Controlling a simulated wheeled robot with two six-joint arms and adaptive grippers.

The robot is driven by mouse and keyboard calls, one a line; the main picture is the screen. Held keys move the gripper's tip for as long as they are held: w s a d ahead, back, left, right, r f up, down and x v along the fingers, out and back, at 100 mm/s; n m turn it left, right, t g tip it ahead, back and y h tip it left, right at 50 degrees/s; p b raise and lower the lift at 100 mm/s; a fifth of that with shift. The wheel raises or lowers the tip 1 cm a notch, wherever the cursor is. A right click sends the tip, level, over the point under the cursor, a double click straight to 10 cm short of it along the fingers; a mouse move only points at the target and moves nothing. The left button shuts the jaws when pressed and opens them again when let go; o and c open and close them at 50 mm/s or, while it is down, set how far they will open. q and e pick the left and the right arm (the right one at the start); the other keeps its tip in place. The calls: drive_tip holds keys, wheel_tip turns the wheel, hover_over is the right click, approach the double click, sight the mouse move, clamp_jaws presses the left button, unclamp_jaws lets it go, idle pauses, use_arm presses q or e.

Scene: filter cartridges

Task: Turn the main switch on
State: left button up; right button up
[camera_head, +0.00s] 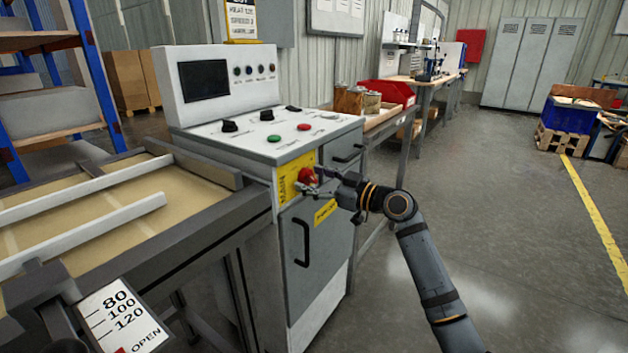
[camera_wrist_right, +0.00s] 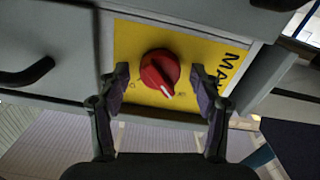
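The main switch (camera_head: 306,176) is a red rotary knob on a yellow plate (camera_head: 287,186) on the side of the grey control cabinet. In the right wrist view the red knob (camera_wrist_right: 160,72) has a white pointer mark aimed down and slightly right in the picture. The plate (camera_wrist_right: 135,38) carries black lettering, partly cut off. My right gripper (camera_head: 314,180) is at the knob. In its wrist view the gripper (camera_wrist_right: 160,85) is open, with one finger on each side of the knob and visible gaps between. My left gripper is not in view.
The cabinet has a sloped panel with a green button (camera_head: 274,138), a red button (camera_head: 304,127) and a dark screen (camera_head: 204,80). A black door handle (camera_head: 301,242) sits below the switch. A railed table (camera_head: 100,200) adjoins on the left.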

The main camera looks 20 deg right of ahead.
drive_tip(key=c, duration=1)
